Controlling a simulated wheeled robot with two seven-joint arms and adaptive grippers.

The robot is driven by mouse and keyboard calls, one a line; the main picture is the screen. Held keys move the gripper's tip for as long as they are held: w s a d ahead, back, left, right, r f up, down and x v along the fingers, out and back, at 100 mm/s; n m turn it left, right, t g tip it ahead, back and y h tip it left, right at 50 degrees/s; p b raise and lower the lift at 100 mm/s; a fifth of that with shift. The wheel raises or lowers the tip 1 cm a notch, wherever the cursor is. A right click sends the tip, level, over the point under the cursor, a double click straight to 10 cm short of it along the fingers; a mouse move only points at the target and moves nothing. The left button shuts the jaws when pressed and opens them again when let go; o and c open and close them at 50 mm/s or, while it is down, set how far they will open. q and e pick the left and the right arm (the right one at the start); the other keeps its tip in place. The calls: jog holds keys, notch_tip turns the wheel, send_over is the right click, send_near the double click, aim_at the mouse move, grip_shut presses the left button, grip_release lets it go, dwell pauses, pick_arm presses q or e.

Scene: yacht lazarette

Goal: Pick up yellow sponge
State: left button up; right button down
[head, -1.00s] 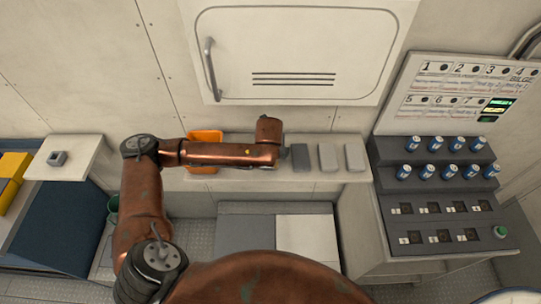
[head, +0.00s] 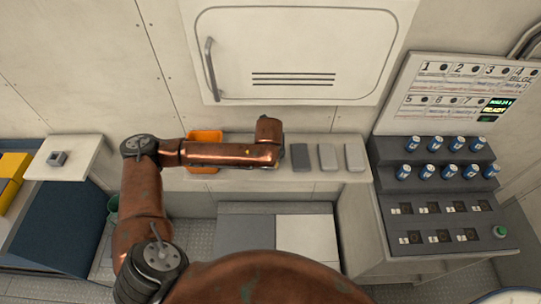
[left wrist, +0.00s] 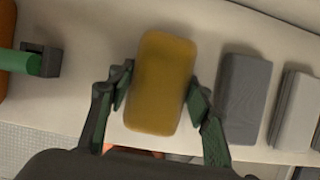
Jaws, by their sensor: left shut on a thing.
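The yellow sponge (left wrist: 162,82) is a rounded block in the middle of the left wrist view. The fingers of my left gripper (left wrist: 160,92) are on its two long sides, shut on it. The sponge is above or on a pale shelf; the exact height cannot be told. In the head view my left arm reaches over the shelf from the left, and its forearm and wrist hide the sponge and the gripper. My right gripper is in neither view.
A dark grey block (head: 300,157) and two lighter blocks (head: 327,157) stand on the shelf (head: 235,176) to the right. An orange container (head: 207,136) is behind my forearm. A green item with a grey end (left wrist: 38,64) lies left of the sponge. A can rack (head: 440,150) stands at right.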

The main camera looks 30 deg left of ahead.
pick_arm(q)
jog(key=shift+r+b, duration=0.15)
jog(key=shift+b, duration=0.45)
notch_tip(320, 180, up, 3)
jog(key=shift+w+r+p, duration=0.1)
jog(key=shift+r+p, duration=0.05)
jog(key=shift+p, duration=0.2)
jog(key=s+d+r, duration=0.1)
jog(key=r, duration=0.1)
jog(key=s+d+r, duration=0.1)
jog(key=s+r, duration=0.1)
jog(key=s+d+r+p, duration=0.1)
jog(key=r, duration=0.1)
jog(key=shift+s+d+r, duration=0.1)
jog(key=shift+s+r, duration=0.1)
jog(key=shift+r, duration=0.1)
jog(key=s+d+r+p, duration=0.3)
jog(key=s+d, duration=0.2)
jog(key=s, duration=0.2)
jog(key=shift+r, duration=0.2)
jog(key=shift+d, duration=0.1)
